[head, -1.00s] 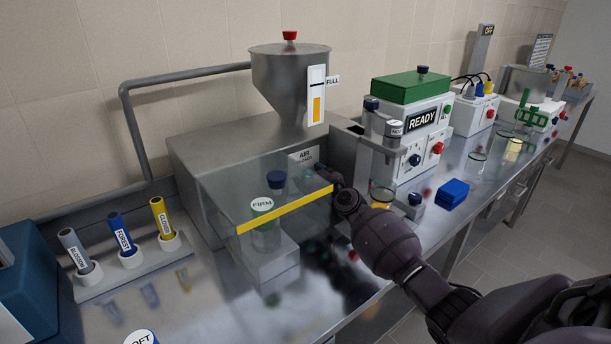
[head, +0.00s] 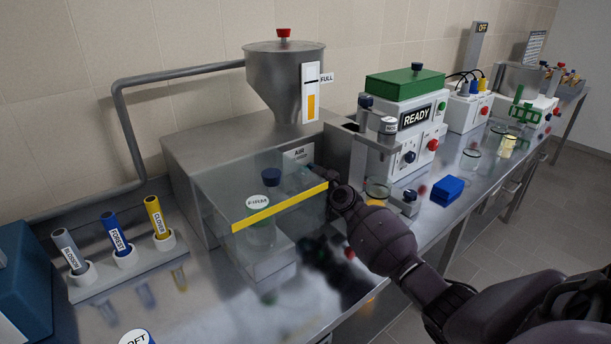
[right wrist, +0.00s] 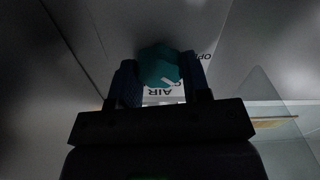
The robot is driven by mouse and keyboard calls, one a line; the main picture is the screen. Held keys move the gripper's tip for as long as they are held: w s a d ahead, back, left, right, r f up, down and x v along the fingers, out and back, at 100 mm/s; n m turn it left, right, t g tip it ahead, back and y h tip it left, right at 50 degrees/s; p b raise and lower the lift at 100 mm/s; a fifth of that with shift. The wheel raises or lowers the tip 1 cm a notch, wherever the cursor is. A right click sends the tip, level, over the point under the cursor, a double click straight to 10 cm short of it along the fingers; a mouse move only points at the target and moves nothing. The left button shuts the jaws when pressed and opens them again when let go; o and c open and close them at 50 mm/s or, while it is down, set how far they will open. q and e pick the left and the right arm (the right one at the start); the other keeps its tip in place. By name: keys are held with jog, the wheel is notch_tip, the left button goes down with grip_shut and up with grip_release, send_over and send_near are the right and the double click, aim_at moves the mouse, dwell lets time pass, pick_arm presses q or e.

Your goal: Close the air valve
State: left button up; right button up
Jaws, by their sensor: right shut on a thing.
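The air valve is a teal knob (right wrist: 158,66) on the grey machine's face, seen close in the right wrist view. A white AIR label (right wrist: 165,93) lies behind it, upside down there and partly covered; the label also shows in the head view (head: 299,153). My right gripper (head: 320,172) reaches in beside the clear guard. Its two fingers (right wrist: 157,82) stand on either side of the knob and are shut on it. The gripper hides the knob in the head view. Which mark the knob points to cannot be told. My left gripper is not in view.
A clear guard with a yellow edge (head: 280,207) stands close left of the gripper, over a jar labelled FIRM (head: 258,203). A steel hopper (head: 284,72) rises above. The READY box (head: 418,145) and a blue block (head: 447,188) are to the right.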

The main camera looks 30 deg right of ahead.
jog(key=m+b, duration=0.1)
jog(key=m, duration=0.8)
jog(key=shift+d+m, duration=0.15)
jog(key=shift+m, duration=0.25)
dwell(0.4)
jog(key=o, duration=0.9)
